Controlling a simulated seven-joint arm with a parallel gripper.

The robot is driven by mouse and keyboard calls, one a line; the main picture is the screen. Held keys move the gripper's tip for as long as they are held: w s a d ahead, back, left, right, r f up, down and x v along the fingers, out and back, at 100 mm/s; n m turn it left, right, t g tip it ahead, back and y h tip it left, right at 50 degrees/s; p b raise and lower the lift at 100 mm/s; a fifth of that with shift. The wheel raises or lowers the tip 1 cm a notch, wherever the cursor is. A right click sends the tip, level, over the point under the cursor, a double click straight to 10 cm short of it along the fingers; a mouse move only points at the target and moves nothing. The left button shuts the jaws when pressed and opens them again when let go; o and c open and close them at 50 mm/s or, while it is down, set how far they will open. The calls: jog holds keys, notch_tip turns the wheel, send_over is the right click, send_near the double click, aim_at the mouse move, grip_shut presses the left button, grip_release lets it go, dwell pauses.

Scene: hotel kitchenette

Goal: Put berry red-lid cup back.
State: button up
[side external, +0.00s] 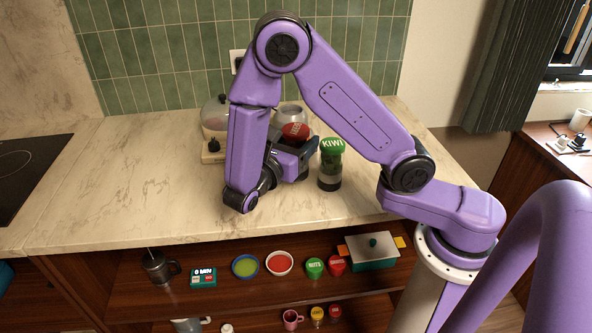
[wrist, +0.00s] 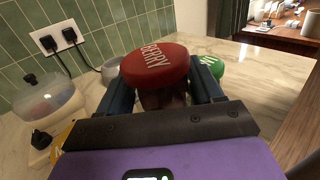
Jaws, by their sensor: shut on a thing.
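The berry cup (wrist: 155,64) has a red lid marked BERRY and a dark, see-through body. My gripper (wrist: 165,92) is shut on it, with one blue finger on each side of the cup below the lid. In the side view the red lid (side external: 295,131) shows above my gripper (side external: 292,155), over the marble counter. My wrist hides most of the cup's body, and I cannot tell whether its base touches the counter. The green-lid KIWI cup (side external: 330,165) stands upright just right of my gripper; its green lid also shows in the wrist view (wrist: 211,66).
The counter's left part (side external: 120,170) is clear.

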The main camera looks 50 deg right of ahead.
jog(key=shift+f, duration=2.65)
jog(key=shift+f, duration=0.1)
jog(key=o, duration=1.4)
jog(key=shift+o, duration=0.2)
jog(key=a, duration=0.4)
jog(key=s+a, duration=0.1)
jog(key=a, duration=0.7)
jog(key=shift+s, duration=0.3)
